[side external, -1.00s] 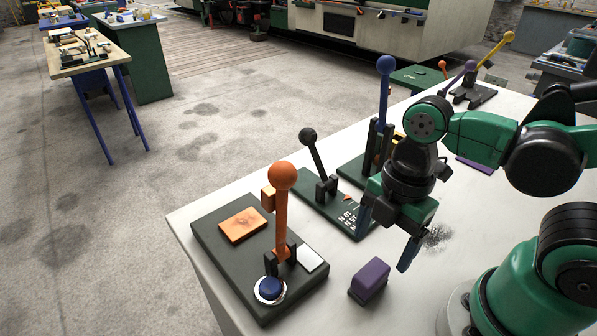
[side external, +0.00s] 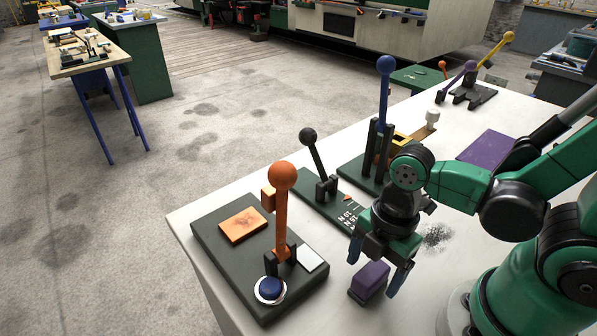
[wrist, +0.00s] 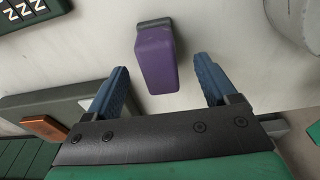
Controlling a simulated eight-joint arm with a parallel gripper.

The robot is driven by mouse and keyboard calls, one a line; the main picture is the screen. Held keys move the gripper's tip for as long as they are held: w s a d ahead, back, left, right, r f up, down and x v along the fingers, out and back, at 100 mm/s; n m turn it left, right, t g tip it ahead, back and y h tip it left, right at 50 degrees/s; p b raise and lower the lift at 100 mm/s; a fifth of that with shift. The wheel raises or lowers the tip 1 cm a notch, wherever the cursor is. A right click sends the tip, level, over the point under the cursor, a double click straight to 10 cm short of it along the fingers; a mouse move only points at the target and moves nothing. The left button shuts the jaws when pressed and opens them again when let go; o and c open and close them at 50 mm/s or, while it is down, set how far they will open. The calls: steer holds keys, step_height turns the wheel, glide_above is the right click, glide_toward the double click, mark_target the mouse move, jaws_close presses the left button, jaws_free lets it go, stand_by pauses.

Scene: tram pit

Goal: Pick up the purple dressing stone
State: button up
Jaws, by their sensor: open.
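The purple dressing stone (side external: 371,278) is a small block with a dark grey base, on the white table in the side view. It also shows in the wrist view (wrist: 155,60), ahead of the fingers and a little left of the middle of the gap. My gripper (side external: 376,270) is open, its blue fingers pointing down, one on either side of the stone in the side view. In the wrist view my gripper (wrist: 162,90) has its two blue fingers wide apart. I see no contact between the fingers and the stone.
Left of the stone stands a dark box with an orange-knobbed lever (side external: 282,215) and a blue button. Behind are a black-knobbed lever (side external: 316,165) and a blue-knobbed lever (side external: 383,110). A purple flat plate (side external: 487,148) lies farther back. Bare tabletop lies right of the stone.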

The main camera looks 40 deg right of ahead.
mark_target(373, 271)
jaws_close()
stand_by(0.3)
steer(key=shift+r, duration=0.1)
step_height(373, 271, up, 20)
stand_by(0.9)
